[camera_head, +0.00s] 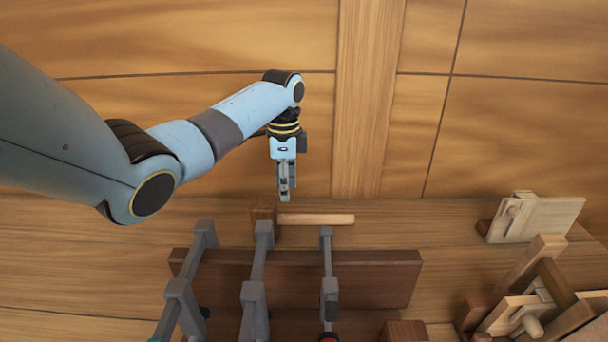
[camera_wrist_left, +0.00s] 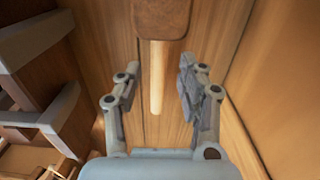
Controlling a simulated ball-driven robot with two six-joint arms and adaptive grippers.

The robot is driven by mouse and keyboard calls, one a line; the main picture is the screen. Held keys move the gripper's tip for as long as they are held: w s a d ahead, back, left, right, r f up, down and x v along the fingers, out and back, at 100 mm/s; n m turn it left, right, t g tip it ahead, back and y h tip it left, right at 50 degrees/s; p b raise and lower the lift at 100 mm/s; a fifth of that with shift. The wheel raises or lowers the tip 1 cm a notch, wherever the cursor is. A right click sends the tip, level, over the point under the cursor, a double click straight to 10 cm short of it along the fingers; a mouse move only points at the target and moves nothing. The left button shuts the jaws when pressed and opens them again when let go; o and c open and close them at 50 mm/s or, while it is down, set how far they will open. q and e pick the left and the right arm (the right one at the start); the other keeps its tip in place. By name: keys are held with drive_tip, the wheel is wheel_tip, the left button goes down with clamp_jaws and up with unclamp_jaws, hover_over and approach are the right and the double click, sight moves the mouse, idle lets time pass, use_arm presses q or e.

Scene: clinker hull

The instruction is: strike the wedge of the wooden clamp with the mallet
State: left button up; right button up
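The mallet lies on the wooden planking, its dark head (camera_head: 263,214) at the left and its pale handle (camera_head: 316,219) pointing right. In the left wrist view the mallet head (camera_wrist_left: 160,18) is at the top and the handle (camera_wrist_left: 156,80) runs down between my fingers. My left gripper (camera_head: 286,196) is open, pointing down near the head end of the handle, apart from it. Its fingers (camera_wrist_left: 160,68) stand either side of the handle. A wooden clamp (camera_head: 540,270) is at the lower right, partly cut off; I cannot tell for sure which piece is its wedge. My right gripper is not in view.
Several grey metal clamps (camera_head: 256,268) stand over a dark plank (camera_head: 385,275) just in front of the mallet. A pale wooden piece (camera_head: 545,217) lies at the right. A dark block (camera_head: 404,331) is at the bottom. The planking between mallet and wooden clamp is clear.

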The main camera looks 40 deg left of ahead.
sight(287, 215)
use_arm(q)
drive_tip(key=shift+w+d+f+b, duration=0.1)
drive_tip(key=shift+d+f+b, duration=0.05)
drive_tip(key=shift+f+b, duration=0.4)
drive_tip(key=shift+b, duration=0.1)
wheel_tip(287, 215, down, 6)
drive_tip(key=b, duration=0.6)
drive_tip(key=shift+r, duration=0.15)
drive_tip(key=shift+f, duration=1.1)
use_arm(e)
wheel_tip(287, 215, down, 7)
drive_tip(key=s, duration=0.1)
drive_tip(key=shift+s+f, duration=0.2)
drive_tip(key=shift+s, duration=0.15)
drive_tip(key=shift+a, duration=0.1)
use_arm(q)
drive_tip(key=shift+c, duration=0.3)
clamp_jaws()
